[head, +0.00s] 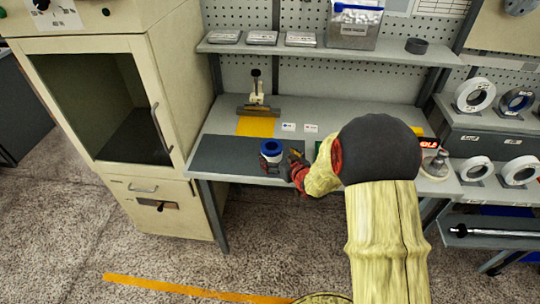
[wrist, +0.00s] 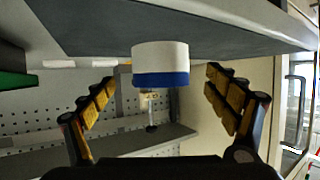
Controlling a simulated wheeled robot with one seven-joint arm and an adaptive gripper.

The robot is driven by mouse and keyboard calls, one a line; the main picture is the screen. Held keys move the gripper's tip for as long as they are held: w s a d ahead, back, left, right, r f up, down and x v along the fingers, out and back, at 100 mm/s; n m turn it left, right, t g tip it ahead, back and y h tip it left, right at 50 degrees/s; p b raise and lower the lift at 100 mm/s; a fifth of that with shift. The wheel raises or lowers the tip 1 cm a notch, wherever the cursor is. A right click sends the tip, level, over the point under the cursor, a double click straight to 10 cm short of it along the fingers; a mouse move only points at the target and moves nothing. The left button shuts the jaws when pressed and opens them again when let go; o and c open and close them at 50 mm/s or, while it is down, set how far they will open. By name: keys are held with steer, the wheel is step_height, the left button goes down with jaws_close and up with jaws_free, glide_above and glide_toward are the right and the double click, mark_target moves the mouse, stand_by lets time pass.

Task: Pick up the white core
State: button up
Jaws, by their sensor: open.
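The white core (wrist: 160,52) has a blue band at one end. It stands on the dark mat (head: 225,155) on the bench, blue end up; the wrist view is upside down. In the head view the core (head: 271,148) shows mostly its blue top, near the mat's right part. My gripper (head: 277,164) is low over the mat at the core. In the wrist view my gripper (wrist: 162,76) is open, with one finger on each side of the core and visible gaps to both. How deep the core sits between the fingers is hard to tell.
A small press-like device (head: 257,95) stands behind on the bench by a yellow patch (head: 255,126). A beige cabinet (head: 115,100) borders the bench on the left. Tape rolls (head: 474,95) sit on shelves at right. My arm hides part of the bench's right side.

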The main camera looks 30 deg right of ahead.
steer(key=b+x, duration=0.2)
steer(key=x, duration=0.3)
steer(key=shift+f, duration=0.15)
steer(key=c, duration=0.4)
steer(key=c, duration=0.9)
